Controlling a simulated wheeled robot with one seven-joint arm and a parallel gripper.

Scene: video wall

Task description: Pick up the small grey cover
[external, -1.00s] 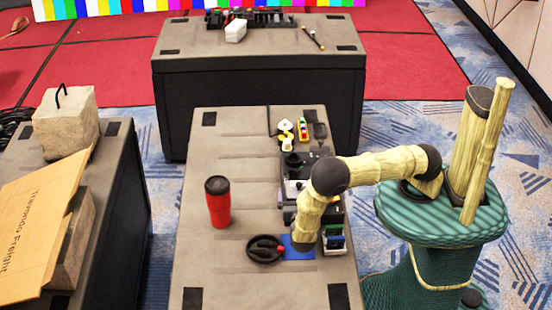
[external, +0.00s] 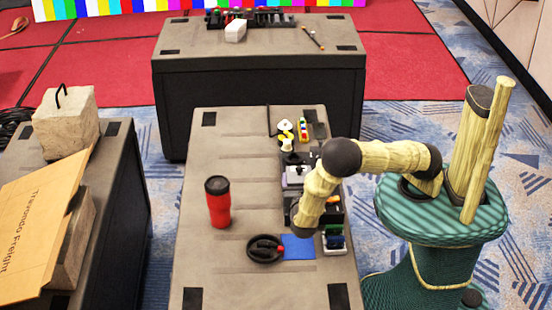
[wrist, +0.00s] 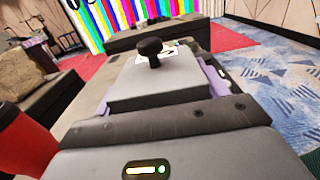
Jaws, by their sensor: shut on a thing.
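My gripper (external: 303,232) hangs from the arm over the near part of the console on the middle table. Its grey body with a lit strip (wrist: 146,170) fills the bottom of the wrist view. Beyond it is a flat light grey piece (wrist: 160,90), apparently the small grey cover, with purple parts showing at both sides. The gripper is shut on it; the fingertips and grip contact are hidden. A black knob (wrist: 150,47) stands beyond the grey piece. In the external view the arm's end hides whatever is held.
The red tumbler (external: 218,205) stands left of the gripper. A black dish (external: 264,250) and blue sheet (external: 298,250) lie at the near side. Small coloured items (external: 304,130) are at the back. The table's left half is mostly clear.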

